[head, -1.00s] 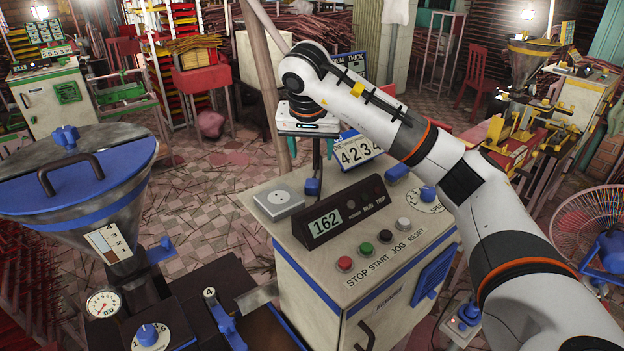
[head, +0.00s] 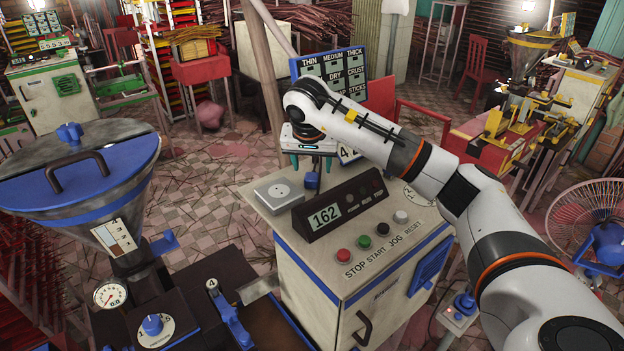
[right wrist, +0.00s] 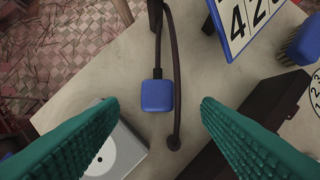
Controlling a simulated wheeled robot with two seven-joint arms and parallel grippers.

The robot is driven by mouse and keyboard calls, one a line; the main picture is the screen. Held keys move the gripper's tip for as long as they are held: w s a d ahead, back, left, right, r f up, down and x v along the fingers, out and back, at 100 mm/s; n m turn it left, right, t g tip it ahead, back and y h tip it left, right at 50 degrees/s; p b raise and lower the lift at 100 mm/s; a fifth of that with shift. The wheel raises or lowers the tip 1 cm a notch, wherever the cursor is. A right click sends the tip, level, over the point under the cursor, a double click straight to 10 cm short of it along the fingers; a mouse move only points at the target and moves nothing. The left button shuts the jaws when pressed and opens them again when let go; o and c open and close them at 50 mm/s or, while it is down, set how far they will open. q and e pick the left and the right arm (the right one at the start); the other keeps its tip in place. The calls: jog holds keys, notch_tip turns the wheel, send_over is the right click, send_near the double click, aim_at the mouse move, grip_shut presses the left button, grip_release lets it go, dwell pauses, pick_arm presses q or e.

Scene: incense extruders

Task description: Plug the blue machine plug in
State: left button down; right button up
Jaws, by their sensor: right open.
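The blue plug (head: 311,181) is at the back of the cream machine cabinet's top, its dark cable running from it. My right gripper (head: 311,165) is above it, pointing down. In the right wrist view the blue plug (right wrist: 157,96) shows between the two teal fingers, with clear gaps on both sides. The gripper is open and empty. A grey socket box (head: 279,192) with a round white socket face lies to the left of the plug; it also shows in the right wrist view (right wrist: 117,152), partly hidden by the left finger. My left gripper is out of view.
A dark display box (head: 338,209) reading 162 stands just right of the socket box. A number card (right wrist: 247,22) and a blue brush-like thing (right wrist: 301,40) are close by. A metal hopper with a blue lid (head: 75,165) stands at the left.

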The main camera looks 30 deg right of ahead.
aim_at(312, 176)
jog(key=p+x, duration=0.2)
jog(key=x, duration=0.2)
jog(key=shift+w+f, duration=0.1)
jog(key=shift+f, duration=0.25)
jog(key=shift+w+f, duration=0.1)
jog(key=shift+f, duration=0.15)
jog(key=c, duration=1.1)
jog(key=shift+r, duration=0.2)
